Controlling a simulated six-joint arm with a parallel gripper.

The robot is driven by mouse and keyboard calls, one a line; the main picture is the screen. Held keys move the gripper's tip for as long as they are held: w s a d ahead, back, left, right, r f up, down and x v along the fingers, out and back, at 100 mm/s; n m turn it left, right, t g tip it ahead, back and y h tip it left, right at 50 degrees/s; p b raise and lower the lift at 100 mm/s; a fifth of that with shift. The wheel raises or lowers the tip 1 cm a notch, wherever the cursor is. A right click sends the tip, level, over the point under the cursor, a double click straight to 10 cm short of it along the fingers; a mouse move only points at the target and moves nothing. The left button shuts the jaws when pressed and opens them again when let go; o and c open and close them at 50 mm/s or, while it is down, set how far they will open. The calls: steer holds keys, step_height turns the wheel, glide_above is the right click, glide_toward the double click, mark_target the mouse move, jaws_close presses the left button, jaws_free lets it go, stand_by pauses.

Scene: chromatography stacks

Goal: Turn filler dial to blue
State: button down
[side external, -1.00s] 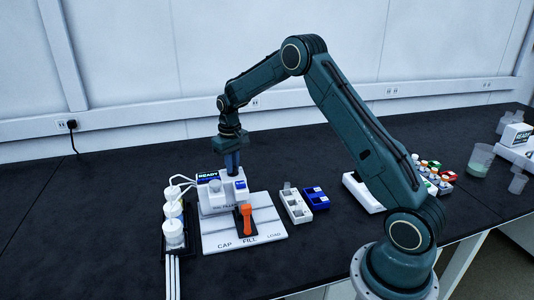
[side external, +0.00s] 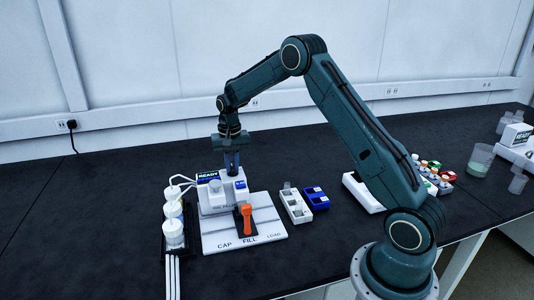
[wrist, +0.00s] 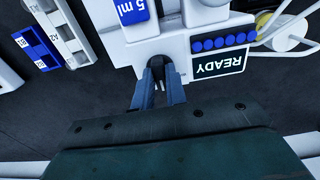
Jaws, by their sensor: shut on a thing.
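The white filler (side external: 213,202) stands on a white base plate marked CAP, FILL and LOAD. Its screen (side external: 208,175) reads READY; in the wrist view the screen (wrist: 217,65) also shows a row of several blue dots. My gripper (side external: 232,170) points down at the back of the filler, right of the screen. In the wrist view my gripper (wrist: 159,70) has its fingers close together against the filler's white body. It is shut on the dial, which is mostly hidden between the fingers; its pointer direction cannot be told.
White bottles with tubes (side external: 173,225) stand to the left. A white rack (side external: 296,206) and a blue rack (side external: 316,199) lie to the right. The bench behind the filler is clear.

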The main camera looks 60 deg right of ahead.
mark_target(232, 167)
steer(key=shift+r, duration=0.1)
steer(key=c, duration=1.4)
jaws_free()
steer(key=shift+c, duration=0.2)
step_height(232, 167, up, 14)
